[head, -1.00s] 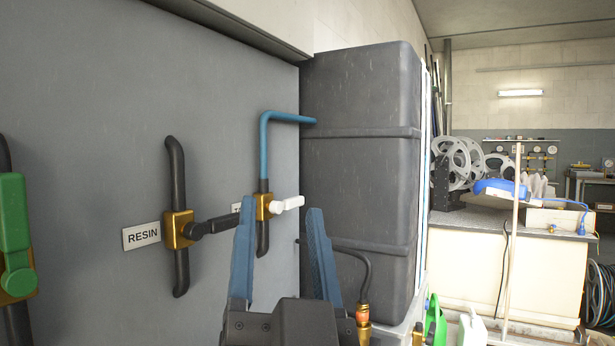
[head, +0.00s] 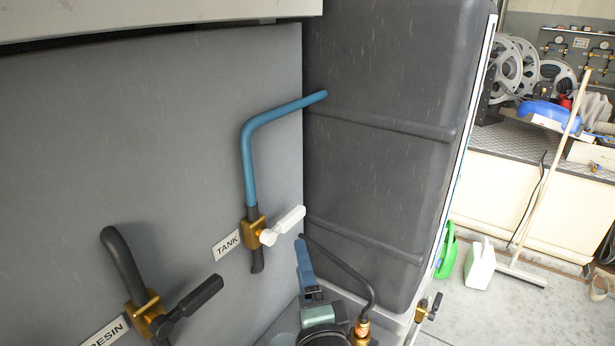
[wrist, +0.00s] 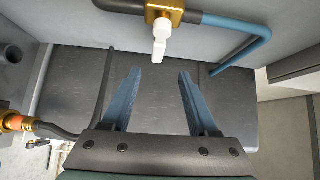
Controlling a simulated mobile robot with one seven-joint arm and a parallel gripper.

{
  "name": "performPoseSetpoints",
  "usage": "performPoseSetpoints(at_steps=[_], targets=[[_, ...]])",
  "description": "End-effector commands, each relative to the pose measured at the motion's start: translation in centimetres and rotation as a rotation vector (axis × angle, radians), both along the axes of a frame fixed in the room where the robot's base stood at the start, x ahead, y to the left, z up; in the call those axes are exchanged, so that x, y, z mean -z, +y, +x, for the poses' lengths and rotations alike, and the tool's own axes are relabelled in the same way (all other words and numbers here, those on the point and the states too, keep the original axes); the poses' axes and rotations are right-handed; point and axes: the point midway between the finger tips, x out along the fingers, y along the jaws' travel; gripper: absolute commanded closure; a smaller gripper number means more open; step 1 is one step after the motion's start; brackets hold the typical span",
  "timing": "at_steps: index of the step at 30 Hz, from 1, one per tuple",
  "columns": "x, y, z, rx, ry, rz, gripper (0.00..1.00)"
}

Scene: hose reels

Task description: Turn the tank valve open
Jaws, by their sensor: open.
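The tank valve has a brass body (head: 254,230) and a white lever handle (head: 284,226) that points out to the right and slightly up. A TANK label (head: 227,246) is beside it, and a blue pipe (head: 249,165) runs from it up to the dark tank (head: 385,120). In the wrist view the white handle (wrist: 160,48) hangs from the brass body (wrist: 165,12), just beyond the fingertips. My gripper (wrist: 160,73) is open and empty, and the handle is apart from both fingers. In the head view my gripper (head: 303,245) is below and right of the handle; one finger shows clearly.
The RESIN valve (head: 147,310) with a black lever (head: 190,300) is at lower left. A black hose (head: 345,272) with a brass fitting (head: 361,330) rises close to my gripper. Green (head: 447,252) and white (head: 480,264) jugs stand on the floor at right.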

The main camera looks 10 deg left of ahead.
Motion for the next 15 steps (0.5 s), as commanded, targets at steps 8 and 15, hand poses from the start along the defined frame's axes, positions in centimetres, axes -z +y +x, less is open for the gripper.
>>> performPoseSetpoints(at_steps=[8,15], targets=[[0.4,0.6,0.8,-0.008,0.034,0.039,0.4],[0.2,2.1,4.5,-0.008,0.031,0.038,0.4]])
